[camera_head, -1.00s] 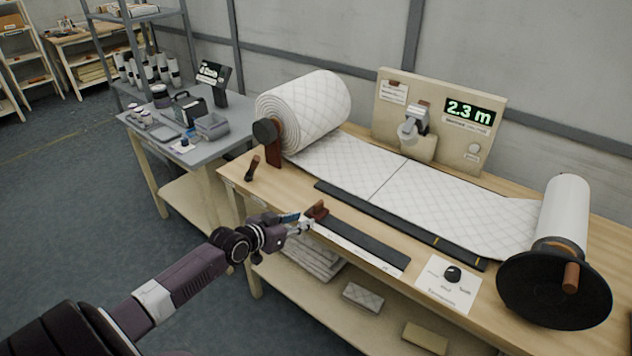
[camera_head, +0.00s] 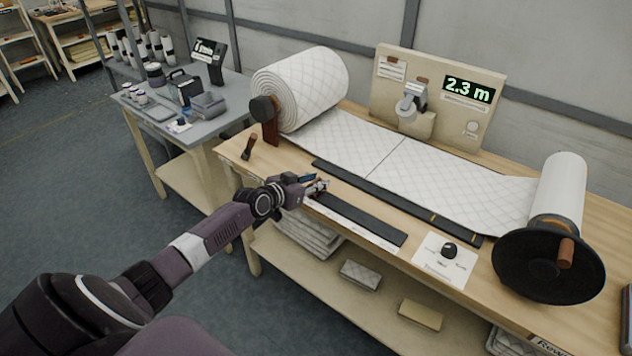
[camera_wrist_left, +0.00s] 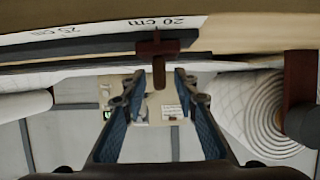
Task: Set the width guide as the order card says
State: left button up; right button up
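The width guide is a small brown block with a stem, clearest in the left wrist view (camera_wrist_left: 158,48). It sits on a dark rail (camera_wrist_left: 90,46) close to the "20 cm" mark of a white scale; "25 cm" is farther left. My left gripper (camera_wrist_left: 159,76) is open, with its two blue-padded fingers apart on either side of the guide's stem. In the head view my left gripper (camera_head: 321,186) is at the left end of the black rail (camera_head: 362,220) and mostly hides the guide. I cannot tell which card is the order card. My right gripper is out of view.
A quilted wadding roll (camera_head: 303,88) feeds a sheet across the wooden bench. A display (camera_head: 468,89) reads 2.3 m. A grey side table (camera_head: 215,112) stands left.

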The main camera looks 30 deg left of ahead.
pick_arm(q)
jog(key=shift+c, duration=0.5)
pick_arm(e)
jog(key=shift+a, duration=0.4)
pick_arm(q)
grip_shut()
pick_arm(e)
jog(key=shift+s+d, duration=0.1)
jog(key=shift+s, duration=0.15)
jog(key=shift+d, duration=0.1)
